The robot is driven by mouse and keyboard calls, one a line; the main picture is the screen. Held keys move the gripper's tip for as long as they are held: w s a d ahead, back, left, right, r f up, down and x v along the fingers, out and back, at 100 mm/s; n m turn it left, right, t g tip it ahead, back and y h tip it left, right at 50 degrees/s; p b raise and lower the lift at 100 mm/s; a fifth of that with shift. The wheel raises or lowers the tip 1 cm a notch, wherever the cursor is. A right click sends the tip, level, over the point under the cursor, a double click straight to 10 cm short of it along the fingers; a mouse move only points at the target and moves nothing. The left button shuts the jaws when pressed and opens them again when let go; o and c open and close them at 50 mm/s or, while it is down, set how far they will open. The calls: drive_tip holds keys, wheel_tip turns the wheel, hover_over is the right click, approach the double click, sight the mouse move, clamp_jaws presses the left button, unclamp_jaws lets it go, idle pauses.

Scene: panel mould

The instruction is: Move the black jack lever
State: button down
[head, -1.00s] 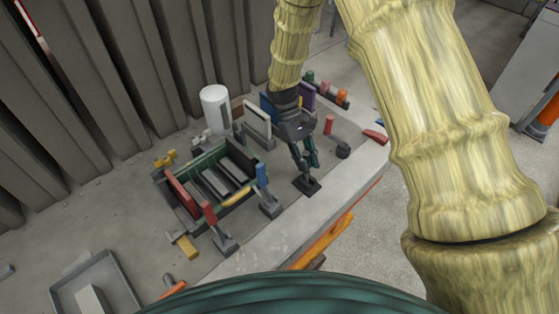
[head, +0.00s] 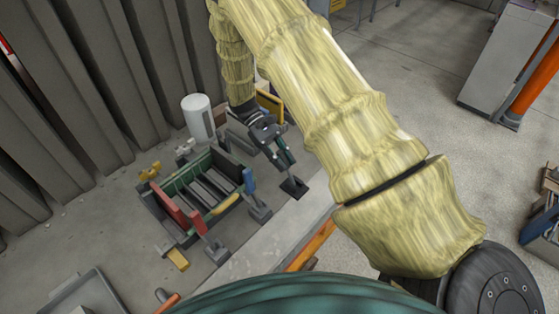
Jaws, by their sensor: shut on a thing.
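The black jack lever has a dark flat foot (head: 295,188) on the floor slab, right of the green-framed mould (head: 176,179). My gripper (head: 285,163) is directly above this foot, shut on the lever's upright part. The gripper and lever lean up and to the left from the foot. Most of the lever is hidden between and behind the fingers.
A white cylinder (head: 198,117) stands behind. An orange bar (head: 312,245) runs along the slab edge. My upper arm covers the area to the right.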

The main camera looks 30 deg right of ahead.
drive_tip(key=c, duration=1.3)
unclamp_jaws()
drive_tip(key=shift+w+f, duration=0.1)
wheel_tip(320, 180, up, 10)
drive_tip(key=shift+r, duration=0.1)
